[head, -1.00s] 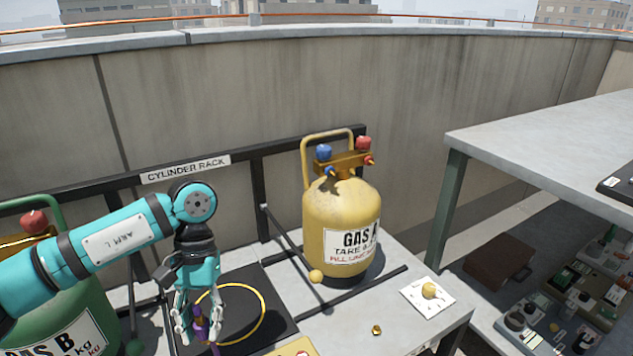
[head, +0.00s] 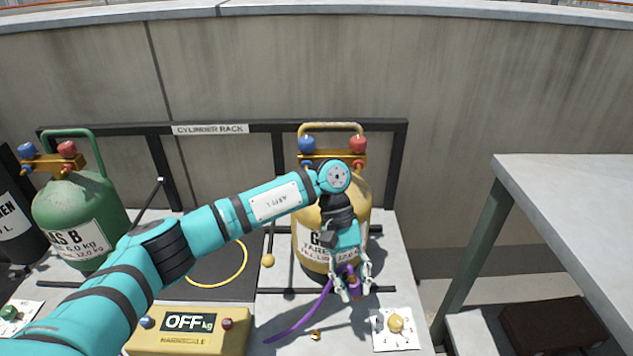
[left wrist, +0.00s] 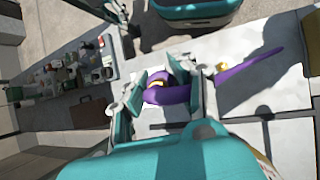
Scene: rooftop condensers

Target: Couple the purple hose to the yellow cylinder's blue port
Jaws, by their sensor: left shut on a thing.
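The yellow cylinder (head: 309,240) stands at the rack in the head view, partly hidden behind my left arm. On its brass manifold sit a blue knob (head: 306,144) and a red knob (head: 358,144), each with a matching port below. The blue port (head: 306,163) shows just below the blue knob and looks bare. My left gripper (head: 352,285) points down in front of the cylinder, shut on the purple hose (head: 300,321). The hose also shows between the fingers in the left wrist view (left wrist: 170,95), trailing off to one side.
A green cylinder (head: 78,225) with its own blue and red knobs stands at left. A yellow scale (head: 187,335) reads OFF. A white card (head: 405,335) with a yellow cap lies near the front. A grey table (head: 580,200) stands at right.

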